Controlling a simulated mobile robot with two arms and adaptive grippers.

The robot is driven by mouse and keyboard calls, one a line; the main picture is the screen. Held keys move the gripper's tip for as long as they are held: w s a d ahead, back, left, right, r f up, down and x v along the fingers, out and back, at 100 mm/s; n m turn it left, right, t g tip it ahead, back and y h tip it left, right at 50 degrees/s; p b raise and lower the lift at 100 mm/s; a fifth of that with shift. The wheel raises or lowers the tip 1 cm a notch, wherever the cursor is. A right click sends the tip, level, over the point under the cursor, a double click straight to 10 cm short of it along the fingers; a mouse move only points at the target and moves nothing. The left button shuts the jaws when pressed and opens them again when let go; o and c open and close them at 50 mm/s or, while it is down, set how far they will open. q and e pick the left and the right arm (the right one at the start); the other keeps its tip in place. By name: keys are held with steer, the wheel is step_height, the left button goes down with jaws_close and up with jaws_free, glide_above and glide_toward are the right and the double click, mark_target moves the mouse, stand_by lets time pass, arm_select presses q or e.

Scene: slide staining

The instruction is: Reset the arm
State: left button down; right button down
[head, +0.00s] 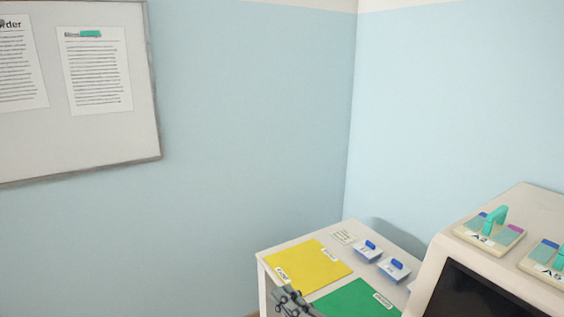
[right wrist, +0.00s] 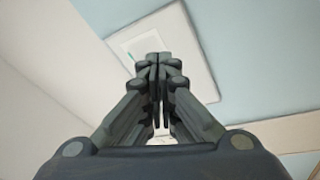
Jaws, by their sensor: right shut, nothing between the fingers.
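My right gripper (head: 290,300) shows at the bottom of the head view, in front of the yellow mat's near edge. In the right wrist view its fingers (right wrist: 158,65) are together with nothing between them. Behind them in that view is a pale board with a paper (right wrist: 135,45) on it. My left gripper is in neither view.
A white table (head: 272,257) in the corner bears a yellow mat (head: 312,262), a green mat (head: 355,300) and small blue-handled blocks (head: 394,267). At right, a beige machine (head: 440,250) carries slide holders (head: 490,238) with teal clips. A framed board (head: 110,140) hangs on the left wall.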

steer(key=s+d+f+m+g+h, duration=0.1)
steer(key=s+d+f+m+h, duration=0.2)
steer(key=d+f+m+h, duration=0.45)
steer(key=s+d+f+m+g+h, duration=0.2)
steer(key=d+f+m+h, duration=0.35)
steer(key=d+m, duration=0.4)
steer(key=s+d+f+m+g, duration=0.1)
steer(key=s+f+g, duration=0.45)
steer(key=s, duration=0.55)
steer(key=s+d+f+m+g, duration=0.15)
steer(key=s+f+g, duration=0.35)
steer(key=s, duration=0.7)
steer(key=s+f+b+x, duration=0.1)
steer(key=s+x, duration=0.2)
steer(key=x, duration=1.1)
steer(key=s+f+x, duration=0.1)
steer(key=s+x, duration=0.2)
steer(key=x, duration=1)
steer(key=s+d+f+g+b, duration=0.1)
steer(key=s+d+f, duration=0.2)
steer(key=s+f, duration=1.4)
steer(key=shift+s+n+g, duration=0.35)
steer(key=shift+s, duration=0.15)
